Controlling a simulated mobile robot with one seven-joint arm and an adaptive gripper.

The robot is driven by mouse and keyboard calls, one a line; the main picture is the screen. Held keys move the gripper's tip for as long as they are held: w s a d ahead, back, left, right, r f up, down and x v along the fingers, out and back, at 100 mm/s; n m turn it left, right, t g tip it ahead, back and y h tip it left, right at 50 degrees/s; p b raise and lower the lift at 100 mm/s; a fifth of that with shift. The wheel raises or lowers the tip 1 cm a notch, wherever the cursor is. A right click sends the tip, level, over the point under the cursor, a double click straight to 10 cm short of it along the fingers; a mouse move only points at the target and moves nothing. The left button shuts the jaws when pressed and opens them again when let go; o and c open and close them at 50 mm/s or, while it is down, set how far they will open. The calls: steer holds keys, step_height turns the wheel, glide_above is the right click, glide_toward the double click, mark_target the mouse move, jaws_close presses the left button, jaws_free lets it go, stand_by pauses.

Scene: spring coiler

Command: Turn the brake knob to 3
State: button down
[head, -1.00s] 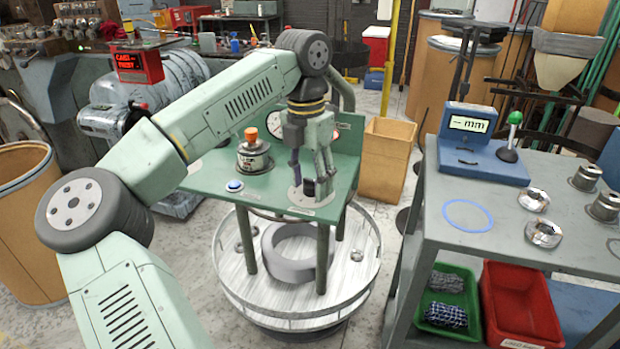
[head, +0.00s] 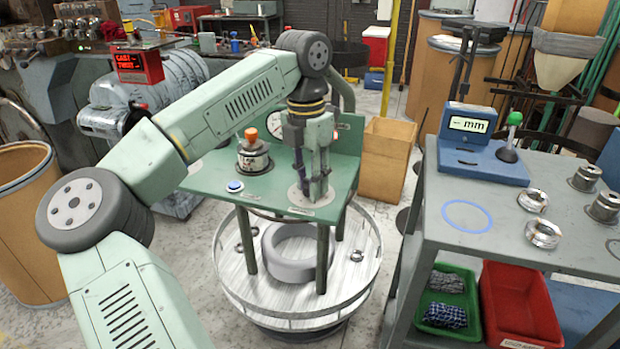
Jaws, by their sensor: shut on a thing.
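The brake knob (head: 307,193) is a small dark knob on a light round dial plate (head: 296,199) at the front right of the green panel table (head: 225,178). My gripper (head: 313,190) points down over the dial, shut on the knob. The fingers hide most of the knob, and its pointer and the dial numbers are too small or covered to read.
A spool with an orange top (head: 251,152) and a blue button (head: 235,186) are on the same table. A round gauge (head: 279,122) stands behind my gripper. A grey bench (head: 430,215) with a blue measuring device (head: 480,150) is at the right.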

steer(key=m+p, duration=0.2)
steer(key=m, duration=0.2)
steer(key=shift+r, duration=0.15)
steer(key=m+p, duration=0.1)
steer(key=m, duration=0.4)
steer(key=shift+w, duration=0.1)
steer(key=shift+m+p, duration=0.3)
steer(key=c, duration=1.3)
jaws_free()
steer(key=r, duration=1.1)
steer(key=shift+w+r, duration=0.35)
steer(key=shift+r, duration=0.05)
